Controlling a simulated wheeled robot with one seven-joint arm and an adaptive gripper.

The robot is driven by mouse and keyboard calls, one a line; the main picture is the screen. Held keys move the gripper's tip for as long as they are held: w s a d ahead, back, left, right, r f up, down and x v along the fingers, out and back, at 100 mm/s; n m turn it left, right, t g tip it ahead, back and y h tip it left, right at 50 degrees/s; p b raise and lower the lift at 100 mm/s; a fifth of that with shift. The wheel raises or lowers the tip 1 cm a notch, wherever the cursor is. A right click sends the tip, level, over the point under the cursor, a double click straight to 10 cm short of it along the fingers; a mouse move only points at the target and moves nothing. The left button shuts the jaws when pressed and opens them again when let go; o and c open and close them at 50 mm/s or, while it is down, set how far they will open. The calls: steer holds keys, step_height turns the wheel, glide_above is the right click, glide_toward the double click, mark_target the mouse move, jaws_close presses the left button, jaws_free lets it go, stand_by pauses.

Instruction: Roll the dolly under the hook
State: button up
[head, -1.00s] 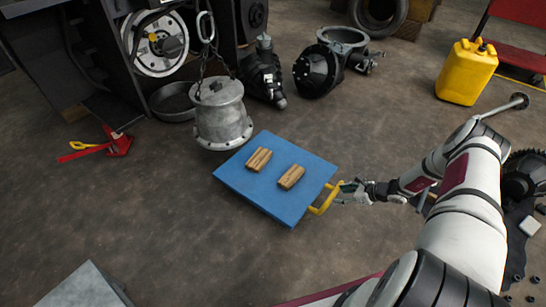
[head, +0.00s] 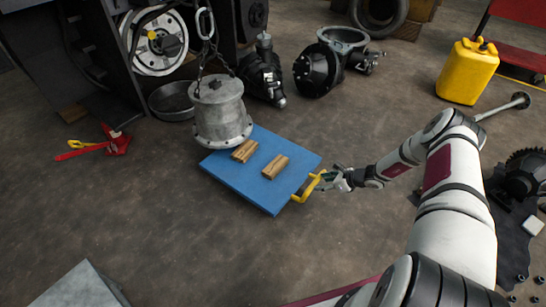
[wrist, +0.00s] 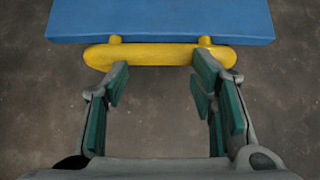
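The dolly (head: 262,190) is a flat blue platform on the floor with two wooden blocks (head: 245,151) (head: 275,166) on top. Its yellow handle (head: 305,188) points toward my arm and spans the top of the wrist view (wrist: 160,56). The hook (head: 205,24) and chain hold a grey flanged metal housing (head: 220,110) at upper left. The housing overlaps the dolly's far corner and hides it; I cannot tell the height between them. My gripper (head: 331,181) is at the handle. In the wrist view its green-padded fingers (wrist: 162,75) are apart, with tips against or just over the handle.
A red tool (head: 115,142) lies on the floor at left, and a round pan (head: 172,101) sits behind the housing. Dark machine parts (head: 318,68) stand at the back. A yellow canister (head: 467,72) stands at right. Floor in front of the dolly is clear.

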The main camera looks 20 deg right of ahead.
steer(key=shift+w+a+b, duration=0.35)
steer(key=shift+w+a, duration=2.15)
steer(key=shift+w, duration=0.6)
steer(key=shift+w+a+b, duration=0.3)
steer(key=shift+w+a, duration=2.15)
steer(key=shift+w, duration=0.65)
steer(key=shift+w+a+b, duration=0.35)
steer(key=shift+w+a, duration=2.15)
steer(key=shift+w, duration=0.6)
steer(key=s+d+p, duration=0.2)
steer(key=s, duration=0.1)
steer(key=s+d+p, duration=0.3)
steer(key=shift+s+d+r+p, duration=0.1)
steer(key=shift+s+r+p, duration=0.1)
steer(key=shift+p, duration=0.15)
step_height(320, 180, up, 9)
steer(key=p, duration=0.5)
steer(key=shift+p, duration=0.35)
